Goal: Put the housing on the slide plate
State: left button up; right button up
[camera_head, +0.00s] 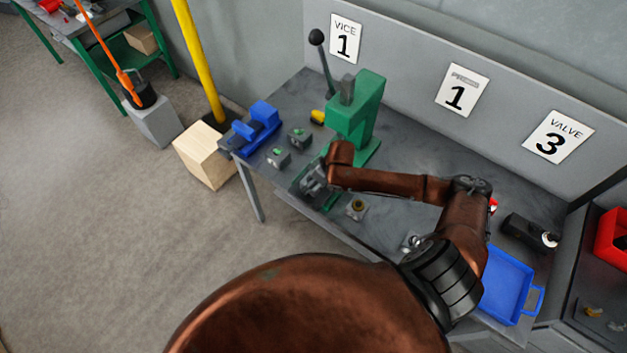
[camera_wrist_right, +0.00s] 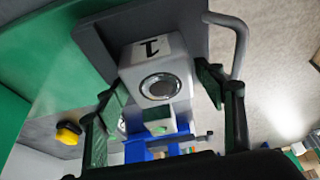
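The housing (camera_wrist_right: 158,78) is a pale grey block with a round dark bore and a "1" on one face. In the right wrist view it stands against the dark grey slide plate (camera_wrist_right: 90,42), which has a bent grey handle (camera_wrist_right: 240,45); it appears to rest on the plate. My right gripper (camera_wrist_right: 165,100) is open, with a green-padded finger on each side of the housing and visible gaps. In the head view my right gripper (camera_head: 313,180) is at the green press (camera_head: 352,115) and hides the housing and most of the plate. My left gripper is not in view.
Two grey blocks with green inserts (camera_head: 278,157) (camera_head: 298,137) stand near the blue vice (camera_head: 258,122). A block with a brass insert (camera_head: 356,208) is near the front edge. A blue tray (camera_head: 508,284) lies at right. A yellow object (camera_head: 318,117) lies beside the press.

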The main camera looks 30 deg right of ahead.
jog(key=shift+o, duration=0.4)
jog(key=v, duration=1.2)
jog(key=shift+b, duration=0.45)
jog(key=shift+r, duration=0.1)
jog(key=shift+c, duration=0.4)
